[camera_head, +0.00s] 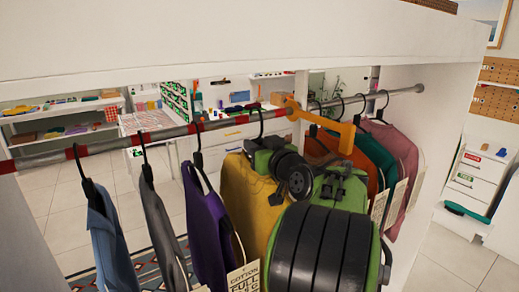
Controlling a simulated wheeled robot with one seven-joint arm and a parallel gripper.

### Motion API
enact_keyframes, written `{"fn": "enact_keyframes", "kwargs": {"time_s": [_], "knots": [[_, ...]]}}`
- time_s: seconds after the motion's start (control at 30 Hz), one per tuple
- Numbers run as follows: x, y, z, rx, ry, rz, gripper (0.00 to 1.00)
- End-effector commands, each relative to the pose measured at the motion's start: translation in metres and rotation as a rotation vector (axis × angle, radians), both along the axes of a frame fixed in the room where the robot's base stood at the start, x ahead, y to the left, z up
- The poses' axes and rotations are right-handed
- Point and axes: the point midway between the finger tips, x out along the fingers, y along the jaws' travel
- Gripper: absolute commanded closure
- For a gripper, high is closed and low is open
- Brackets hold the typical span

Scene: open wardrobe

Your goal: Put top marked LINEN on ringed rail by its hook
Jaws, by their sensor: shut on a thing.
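The rail with red rings (105,147) runs across the wardrobe from the left. A yellow top (243,205) hangs upright below my gripper (268,146), its black hook (261,121) at the rail's height; I cannot tell whether the hook rests on the rail. My gripper appears shut on this top's hanger, with its fingertips mostly hidden by my green and black wrist. No tag reading LINEN is legible. One tag (245,278) below the yellow and purple tops reads COTTON; which top it belongs to is unclear.
Blue (109,240), grey (163,235) and purple (207,225) tops hang left of the yellow one. Orange (325,150), teal (374,155) and pink (398,160) tops hang right, past an orange bracket (320,121). A white board (230,40) spans above the rail.

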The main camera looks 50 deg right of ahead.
Motion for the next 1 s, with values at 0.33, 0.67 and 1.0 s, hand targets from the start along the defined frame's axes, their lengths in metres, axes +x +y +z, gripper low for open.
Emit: {"fn": "enact_keyframes", "kwargs": {"time_s": [0.33, 0.67, 1.0], "knots": [[0.013, -0.004, 0.002, -0.002, 0.000, 0.001, 1.00], [0.035, -0.011, 0.002, -0.001, -0.001, 0.001, 1.00], [0.058, -0.018, 0.003, -0.001, -0.001, 0.002, 1.00]]}}
